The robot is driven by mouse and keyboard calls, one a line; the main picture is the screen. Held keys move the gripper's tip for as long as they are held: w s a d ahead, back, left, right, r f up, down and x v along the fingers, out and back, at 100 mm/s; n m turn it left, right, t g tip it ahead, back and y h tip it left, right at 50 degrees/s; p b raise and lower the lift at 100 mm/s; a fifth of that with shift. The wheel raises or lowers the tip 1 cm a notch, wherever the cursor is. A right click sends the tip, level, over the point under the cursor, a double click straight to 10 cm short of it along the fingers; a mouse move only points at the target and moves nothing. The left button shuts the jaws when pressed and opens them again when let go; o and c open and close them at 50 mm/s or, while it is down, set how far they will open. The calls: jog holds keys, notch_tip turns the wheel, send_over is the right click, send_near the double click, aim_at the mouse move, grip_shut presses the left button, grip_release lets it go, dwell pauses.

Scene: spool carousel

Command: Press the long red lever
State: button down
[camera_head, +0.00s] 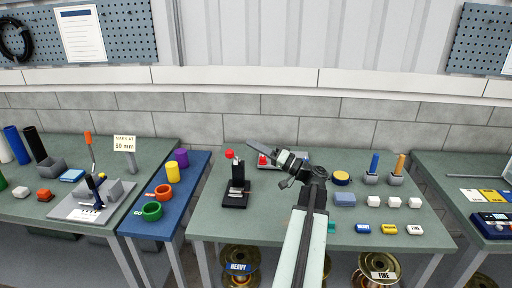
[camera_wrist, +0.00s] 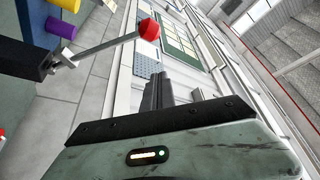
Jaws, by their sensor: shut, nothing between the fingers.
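The long lever with a red ball knob (camera_head: 229,155) belongs to a black press stand (camera_head: 237,186) on the middle table. In the wrist view its metal rod rises from a black block at the left to the red ball (camera_wrist: 149,30), ahead of and left of my fingers. My gripper (camera_head: 254,146) is shut and empty, pointing left, a little right of the red ball and about level with it. In the wrist view my fingers (camera_wrist: 165,92) appear apart from the ball. The lever is raised.
A red-topped device (camera_head: 263,159) is partly hidden behind my gripper. A yellow-topped round item (camera_head: 341,178), a blue block (camera_head: 344,199) and several white blocks stand to the right. A narrow blue table (camera_head: 178,213) with coloured rings and cylinders is to the left.

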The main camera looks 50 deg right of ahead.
jog(key=p+x, duration=0.2)
jog(key=x, duration=0.4)
jog(key=shift+s+a+f+b, duration=0.3)
jog(key=shift+a+f+b, duration=0.4)
jog(key=shift+b, duration=0.2)
jog(key=shift+s+a+f+b, duration=0.35)
jog(key=shift+a+f+b, duration=0.3)
jog(key=shift+b, duration=0.25)
jog(key=shift+f, duration=0.1)
